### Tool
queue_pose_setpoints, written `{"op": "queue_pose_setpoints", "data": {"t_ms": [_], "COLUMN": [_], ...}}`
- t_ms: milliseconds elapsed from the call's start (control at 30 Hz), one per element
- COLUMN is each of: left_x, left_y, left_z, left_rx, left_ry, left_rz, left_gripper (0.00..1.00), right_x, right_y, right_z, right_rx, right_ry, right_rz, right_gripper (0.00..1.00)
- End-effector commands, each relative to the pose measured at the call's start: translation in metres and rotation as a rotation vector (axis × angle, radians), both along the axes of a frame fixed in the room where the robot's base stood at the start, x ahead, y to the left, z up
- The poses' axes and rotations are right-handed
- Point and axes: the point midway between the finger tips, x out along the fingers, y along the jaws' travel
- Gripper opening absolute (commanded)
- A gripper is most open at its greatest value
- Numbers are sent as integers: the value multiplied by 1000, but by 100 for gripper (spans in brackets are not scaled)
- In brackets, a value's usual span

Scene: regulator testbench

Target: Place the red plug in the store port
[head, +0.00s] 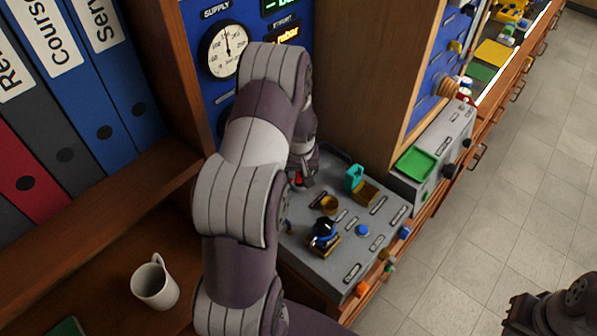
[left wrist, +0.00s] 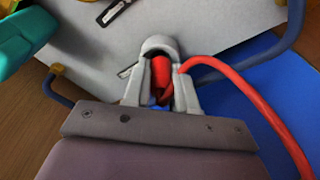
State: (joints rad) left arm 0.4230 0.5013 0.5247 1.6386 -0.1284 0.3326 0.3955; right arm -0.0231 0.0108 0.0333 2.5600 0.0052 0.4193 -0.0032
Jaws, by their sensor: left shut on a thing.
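My left gripper (head: 297,184) reaches down at the back left of the grey bench panel (head: 330,275). The red plug (head: 299,178) shows as a small red patch at its fingertips. In the left wrist view, the left gripper (left wrist: 160,98) is shut on the red plug (left wrist: 161,70), and a red cable (left wrist: 245,88) curves away to the right. The fingers hide the plug's tip, so I cannot tell whether it touches the panel. No store port label is readable. My right gripper (head: 525,318) is partly in view at the lower right, over the floor; its jaws are unclear.
A white mug (head: 154,284) stands on the wooden surface at left. A gauge (head: 227,49) is behind my arm.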

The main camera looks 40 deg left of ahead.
Motion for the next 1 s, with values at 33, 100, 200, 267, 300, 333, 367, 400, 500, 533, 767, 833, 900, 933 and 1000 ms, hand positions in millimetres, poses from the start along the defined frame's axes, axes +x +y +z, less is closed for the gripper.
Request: {"op": "queue_pose_setpoints", "data": {"t_ms": [33,100,200,267,300,333,367,400,500,533,767,833,900,933,1000], "left_x": [0,0,0,0,0,0,0,0,0,0,-5,-7,-10,-10,-12], "left_y": [0,0,0,0,0,0,0,0,0,0,-5,-7,-9,-9,-10], "left_z": [-3,-2,-2,-2,-2,-2,-2,-1,5,8,57,75,91,96,107], "left_rx": [0,0,0,0,0,0,0,0,1,2,2,2,2,1,1], "left_ry": [0,0,0,0,0,0,0,0,-2,-4,-6,-6,-5,-4,-3], "left_rz": [0,0,0,0,0,0,0,0,0,0,0,0,1,1,0], "left_gripper": [0,46,52,52,52,52,52,52,52,52,52,52,52,52,52], "right_x": [0,0,0,0,0,0,0,0,0,0,0,0,0,0,0], "right_y": [0,0,0,0,0,0,0,0,0,0,0,0,0,0,0], "right_z": [-3,-2,-1,-1,-1,-1,-1,-1,1,-1,-13,-16,-18,-19,-20], "right_rx": [0,0,0,0,0,0,0,0,0,0,0,0,0,0,0], "right_ry": [0,0,0,0,0,0,0,0,0,0,0,0,0,0,0], "right_rz": [0,0,0,0,0,0,0,0,0,0,0,0,0,0,0], "right_gripper": [0,0,0,0,0,0,0,0,0,0,0,0,0,0,0]}}
